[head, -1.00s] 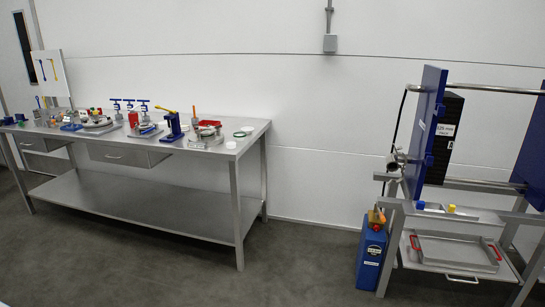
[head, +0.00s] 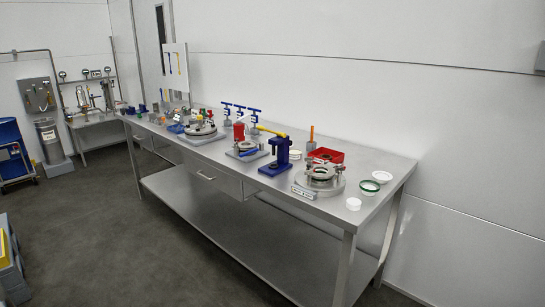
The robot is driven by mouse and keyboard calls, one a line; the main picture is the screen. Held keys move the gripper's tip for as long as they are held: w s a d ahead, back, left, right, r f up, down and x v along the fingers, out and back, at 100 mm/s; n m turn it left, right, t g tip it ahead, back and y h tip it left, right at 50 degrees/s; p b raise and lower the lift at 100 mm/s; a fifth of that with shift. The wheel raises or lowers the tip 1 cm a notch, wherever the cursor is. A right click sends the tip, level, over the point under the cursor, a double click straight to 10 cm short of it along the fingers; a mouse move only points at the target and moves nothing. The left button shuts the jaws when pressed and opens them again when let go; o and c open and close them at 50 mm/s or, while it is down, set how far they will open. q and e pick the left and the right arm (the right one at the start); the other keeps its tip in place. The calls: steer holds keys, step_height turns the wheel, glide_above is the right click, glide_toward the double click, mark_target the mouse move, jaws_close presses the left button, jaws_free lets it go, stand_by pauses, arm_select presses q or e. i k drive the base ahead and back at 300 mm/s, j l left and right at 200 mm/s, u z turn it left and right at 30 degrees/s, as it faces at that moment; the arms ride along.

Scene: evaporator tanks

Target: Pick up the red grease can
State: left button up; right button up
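A small red can (head: 239,131) stands upright on the steel workbench (head: 385,165), near the middle of its top. It is just behind a round metal fitting (head: 247,149) and to the left of a blue press with a yellow lever (head: 280,153). Its label is too small to read. Neither of my grippers is in the head view.
A red tray (head: 325,154) and a round flanged fitting (head: 320,178) sit toward the bench's right end, with white lids (head: 384,176) beside them. Blue-handled tools (head: 240,108) stand behind the can. Open floor (head: 130,245) lies in front of the bench.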

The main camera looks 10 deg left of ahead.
mark_target(238, 127)
steer(key=i+j+u, duration=0.2)
steer(key=i+u, duration=0.25)
steer(key=i, duration=0.3)
steer(key=i+u, duration=0.4)
steer(key=i, duration=0.35)
